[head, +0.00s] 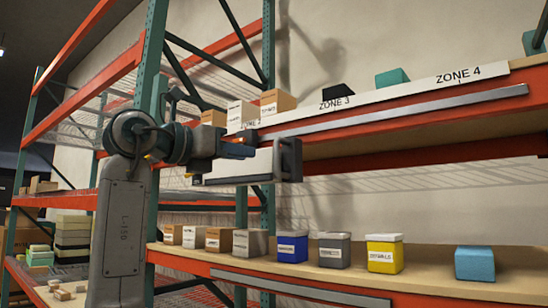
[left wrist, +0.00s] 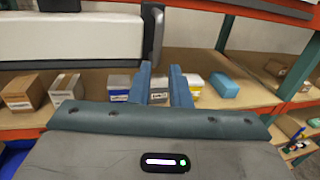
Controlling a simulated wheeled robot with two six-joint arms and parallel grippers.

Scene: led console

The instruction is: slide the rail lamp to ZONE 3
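The rail lamp (head: 250,168) is a long white box with dark end brackets. It hangs at the left end of the grey rail on the upper shelf front, left of the ZONE 3 label (head: 337,102). Its white body (left wrist: 75,38) and dark end bracket (left wrist: 152,32) fill the upper left of the left wrist view. My left gripper (head: 245,150) is beside the lamp in the head view. In the left wrist view its two blue-grey fingers (left wrist: 161,68) are apart with a narrow gap, tips near the bracket's lower end. Whether they touch it is unclear. My right gripper is not in view.
The grey rail (head: 400,115) runs right past ZONE 3 to below the ZONE 4 label (head: 458,75) and looks clear. Boxes stand on the upper shelf. The lower shelf holds several boxes, including a yellow one (head: 384,254) and a teal one (head: 475,264).

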